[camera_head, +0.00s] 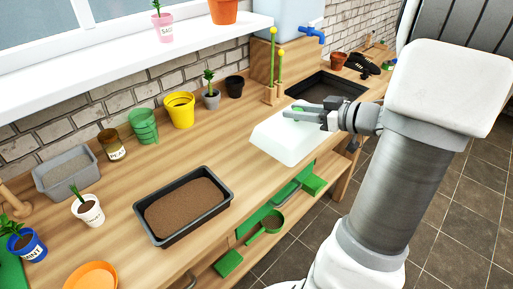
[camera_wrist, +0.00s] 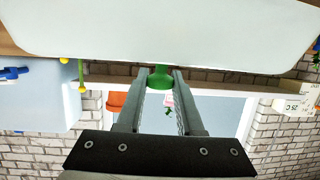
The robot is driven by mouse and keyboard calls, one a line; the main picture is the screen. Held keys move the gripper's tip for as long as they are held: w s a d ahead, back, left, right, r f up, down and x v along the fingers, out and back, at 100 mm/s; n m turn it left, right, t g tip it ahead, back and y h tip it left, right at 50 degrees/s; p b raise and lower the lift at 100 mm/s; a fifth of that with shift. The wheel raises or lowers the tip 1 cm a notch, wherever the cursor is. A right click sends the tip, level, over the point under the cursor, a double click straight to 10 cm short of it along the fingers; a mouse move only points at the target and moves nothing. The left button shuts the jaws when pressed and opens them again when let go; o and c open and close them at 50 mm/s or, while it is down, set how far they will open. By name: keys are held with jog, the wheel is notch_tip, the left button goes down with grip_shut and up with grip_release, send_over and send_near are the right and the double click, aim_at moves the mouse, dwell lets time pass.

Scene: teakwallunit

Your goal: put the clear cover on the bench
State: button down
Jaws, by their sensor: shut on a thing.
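The clear cover (camera_head: 283,143) looks like a pale, whitish dome with a small green knob (camera_wrist: 160,79) on top. It is at the bench's front edge, right of the middle in the head view, and it seems to reach past the edge. My gripper (camera_head: 303,112) is shut on the green knob from the right. The wrist view shows the knob between both fingertips and the pale cover (camera_wrist: 160,35) beyond it. I cannot tell whether the cover's underside touches the wooden bench (camera_head: 120,190).
A black tray of soil (camera_head: 150,232) lies left of the cover. Several pots, including a yellow one (camera_head: 180,111), line the wall.

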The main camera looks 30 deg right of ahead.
jog(key=shift+d, duration=0.2)
jog(key=shift+w+a+f+b, duration=0.85)
jog(key=shift+w+a+f, duration=0.5)
jog(key=shift+f, duration=0.5)
jog(key=shift+w+a+f+b, duration=0.8)
jog(key=shift+w+a+f, duration=0.35)
jog(key=shift+w+f, duration=0.5)
jog(key=shift+w+a+f+b, duration=0.85)
jog(key=shift+w+a+f, duration=0.45)
jog(key=shift+f, duration=0.7)
jog(key=shift+f, duration=0.2)
jog(key=c, duration=0.6)
grip_release()
jog(key=shift+o, duration=0.2)
jog(key=shift+r, duration=0.1)
